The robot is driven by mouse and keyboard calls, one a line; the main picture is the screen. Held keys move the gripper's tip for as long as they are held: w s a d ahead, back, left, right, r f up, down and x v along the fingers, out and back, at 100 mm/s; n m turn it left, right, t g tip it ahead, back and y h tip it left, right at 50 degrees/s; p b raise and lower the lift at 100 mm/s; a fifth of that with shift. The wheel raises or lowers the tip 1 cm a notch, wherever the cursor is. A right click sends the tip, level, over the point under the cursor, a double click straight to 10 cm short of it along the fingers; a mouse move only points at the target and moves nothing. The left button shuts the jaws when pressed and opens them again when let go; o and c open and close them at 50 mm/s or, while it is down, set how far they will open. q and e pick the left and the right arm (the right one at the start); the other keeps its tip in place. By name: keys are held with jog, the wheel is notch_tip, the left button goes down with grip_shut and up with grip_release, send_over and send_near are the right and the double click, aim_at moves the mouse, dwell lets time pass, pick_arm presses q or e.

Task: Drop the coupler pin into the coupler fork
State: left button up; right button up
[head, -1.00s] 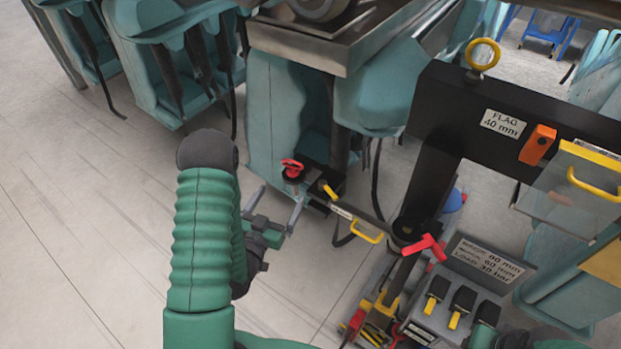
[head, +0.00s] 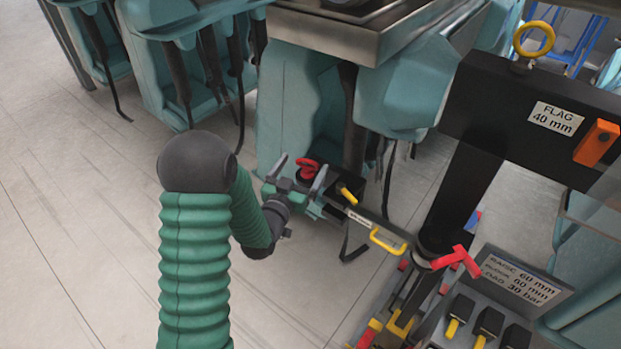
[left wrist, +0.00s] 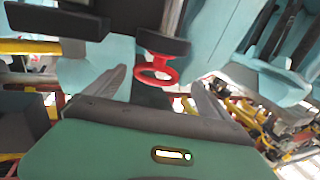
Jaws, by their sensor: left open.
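A red ring-shaped handle (head: 308,168), which may be the coupler pin, stands on a dark block below the train. It also shows in the left wrist view (left wrist: 157,72), against a dark block. My left gripper (head: 299,174) is open with its two grey fingers spread, and the red ring appears between them in the head view. In the left wrist view the ring lies ahead of and between the open fingers (left wrist: 160,95), with no contact visible. I cannot make out the coupler fork clearly. My right gripper is out of view.
A bar with a yellow handle (head: 388,241) runs right from the block to a black post (head: 462,195). A red lever (head: 457,261) and a panel with a sign (head: 516,276) stand at the lower right. The floor at left is clear.

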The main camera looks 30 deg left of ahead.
aim_at(310, 161)
pick_arm(q)
jog(key=w, duration=0.1)
jog(key=w+a+p, duration=0.1)
jog(key=w, duration=0.2)
jog(key=shift+a+p, duration=0.35)
jog(key=shift+p, duration=0.05)
jog(key=shift+w+d+r, duration=0.1)
jog(key=shift+w+d, duration=0.7)
jog(key=shift+d, duration=0.4)
jog(key=shift+c, duration=1.2)
jog(key=shift+s+a, duration=0.1)
jog(key=shift+a, duration=0.75)
jog(key=c, duration=0.7)
jog(key=shift+a+f, duration=0.15)
jog(key=shift+f, duration=0.05)
jog(key=shift+c, duration=1.3)
jog(key=shift+d+r, duration=0.2)
jog(key=shift+d, duration=0.45)
grip_shut()
jog(key=shift+a, duration=0.1)
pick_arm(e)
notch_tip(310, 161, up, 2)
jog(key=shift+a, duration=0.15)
